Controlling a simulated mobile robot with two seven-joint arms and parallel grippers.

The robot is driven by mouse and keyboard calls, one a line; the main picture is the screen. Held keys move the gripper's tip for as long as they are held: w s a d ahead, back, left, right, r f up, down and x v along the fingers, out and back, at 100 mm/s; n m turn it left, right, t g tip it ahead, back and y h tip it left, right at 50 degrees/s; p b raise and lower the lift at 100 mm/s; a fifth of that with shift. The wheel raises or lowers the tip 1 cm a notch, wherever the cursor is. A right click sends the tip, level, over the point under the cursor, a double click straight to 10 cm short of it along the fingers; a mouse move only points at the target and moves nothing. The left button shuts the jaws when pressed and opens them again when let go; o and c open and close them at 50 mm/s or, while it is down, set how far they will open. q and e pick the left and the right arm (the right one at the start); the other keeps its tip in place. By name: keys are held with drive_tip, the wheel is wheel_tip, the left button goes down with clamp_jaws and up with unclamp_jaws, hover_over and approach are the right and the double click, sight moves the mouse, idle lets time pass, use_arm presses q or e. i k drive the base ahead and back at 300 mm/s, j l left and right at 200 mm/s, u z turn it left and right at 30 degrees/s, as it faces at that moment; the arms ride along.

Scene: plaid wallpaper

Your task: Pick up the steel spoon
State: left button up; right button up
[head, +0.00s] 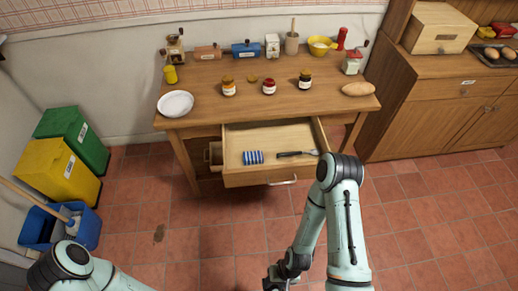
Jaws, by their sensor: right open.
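A wooden drawer (231,179) is pulled open under the table. In it, towards the right, lies a utensil with a black handle (290,154) and a pale metal end pointing right. The metal end is too small to tell whether it is a spoon; I see no other possible spoon clearly. My right gripper (273,284) is at the bottom edge, partly cut off, open, low in front of the drawer and well apart from the utensil. My left arm shows at the bottom left, but its gripper is outside the view.
A blue striped object (253,157) lies left of the utensil. The drawer handle (283,181) juts forward. The table (205,113) holds a plate (175,104), jars and a bread roll (357,89). Bins (64,172) stand left; the tiled floor in front is mostly clear.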

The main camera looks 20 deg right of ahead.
sight(313, 152)
drive_tip(key=l+u, duration=0.25)
drive_tip(key=u, duration=0.2)
drive_tip(key=l+u, duration=0.25)
drive_tip(key=u, duration=0.2)
drive_tip(key=l+u, duration=0.2)
drive_tip(key=u, duration=0.2)
drive_tip(key=k+l+u, duration=0.25)
drive_tip(key=l+u, duration=0.15)
drive_tip(key=k+l+u, duration=0.65)
drive_tip(key=k+l, duration=0.95)
drive_tip(key=k, duration=0.2)
drive_tip(key=i, duration=0.5)
